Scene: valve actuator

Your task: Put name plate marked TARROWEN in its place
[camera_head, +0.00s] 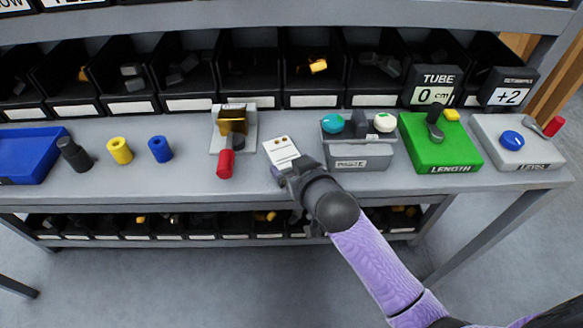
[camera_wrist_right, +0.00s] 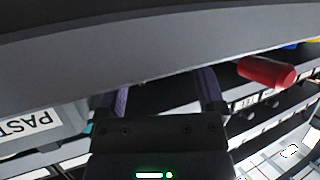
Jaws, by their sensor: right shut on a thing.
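A white plate (camera_head: 281,152) with small gold spots and dark marks is at the front middle of the bench. The marks are too small to read, so I cannot tell whether it says TARROWEN. My right gripper (camera_head: 290,169) is at its near end and shut on it; the fingertips partly hide that end. In the right wrist view the gripper's two fingers (camera_wrist_right: 160,98) stand apart, and their tips are hidden behind a large grey surface. No other plate with readable TARROWEN lettering shows. My left gripper is not in view.
Left of the plate stands a grey fixture with a gold part and red handle (camera_head: 226,163). A grey PASTE box (camera_head: 360,155) is close on the right, then a green LENGTH box (camera_head: 440,148). Black bins (camera_head: 313,78) line the back. The bench's front edge is close.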

